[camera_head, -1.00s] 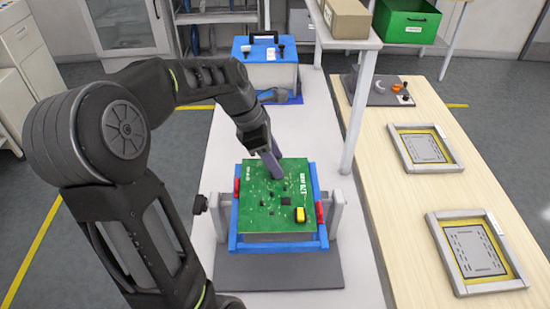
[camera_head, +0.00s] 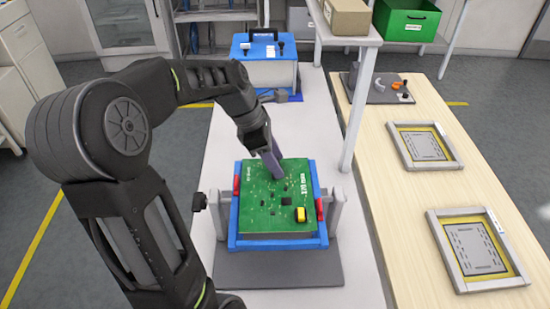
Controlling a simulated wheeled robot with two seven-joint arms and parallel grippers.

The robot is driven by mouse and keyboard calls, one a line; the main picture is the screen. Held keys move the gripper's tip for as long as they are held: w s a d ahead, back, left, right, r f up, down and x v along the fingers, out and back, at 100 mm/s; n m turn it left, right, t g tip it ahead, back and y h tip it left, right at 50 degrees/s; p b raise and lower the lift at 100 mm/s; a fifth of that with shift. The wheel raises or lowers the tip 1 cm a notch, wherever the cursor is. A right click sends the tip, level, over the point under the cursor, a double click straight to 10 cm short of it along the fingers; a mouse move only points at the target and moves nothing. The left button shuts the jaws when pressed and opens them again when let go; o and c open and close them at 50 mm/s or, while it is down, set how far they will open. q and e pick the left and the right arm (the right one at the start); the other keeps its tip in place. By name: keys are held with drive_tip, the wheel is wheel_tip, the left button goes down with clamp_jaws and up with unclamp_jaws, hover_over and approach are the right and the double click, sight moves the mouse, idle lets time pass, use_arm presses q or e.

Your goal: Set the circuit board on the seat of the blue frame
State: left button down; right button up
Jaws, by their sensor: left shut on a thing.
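The green circuit board (camera_head: 262,215) lies flat within the blue frame (camera_head: 279,243), which stands on a grey base plate (camera_head: 280,274). The board has dark chips and a yellow part near its right corner. Red clips (camera_head: 319,209) sit at the frame's left and right sides. My left gripper (camera_head: 273,172) reaches in from the left and is shut on the board near its far edge. Its fingertips are partly hidden by their own angle. The board hides the seat, so I cannot tell whether it fully rests there. My right gripper is not in view.
A blue box (camera_head: 267,73) with a black handle stands behind on the white bench. A grey shelf post (camera_head: 357,115) rises to the right. Two framed panels (camera_head: 421,146) lie on the wooden table. A green bin (camera_head: 407,22) and a cardboard box (camera_head: 346,17) are at the back.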

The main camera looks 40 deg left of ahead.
use_arm(q)
drive_tip(key=shift+f, duration=0.1)
drive_tip(key=shift+f+b, duration=0.55)
drive_tip(key=shift+f, duration=0.35)
drive_tip(key=shift+f+b, duration=0.3)
drive_tip(key=shift+f, duration=0.35)
idle(0.4)
drive_tip(key=c, duration=0.6)
unclamp_jaws()
drive_tip(key=shift+c, duration=0.2)
drive_tip(key=shift+r, duration=0.1)
drive_tip(key=v, duration=0.7)
drive_tip(key=shift+s+a+r+b, duration=0.1)
drive_tip(key=shift+r+b, duration=0.2)
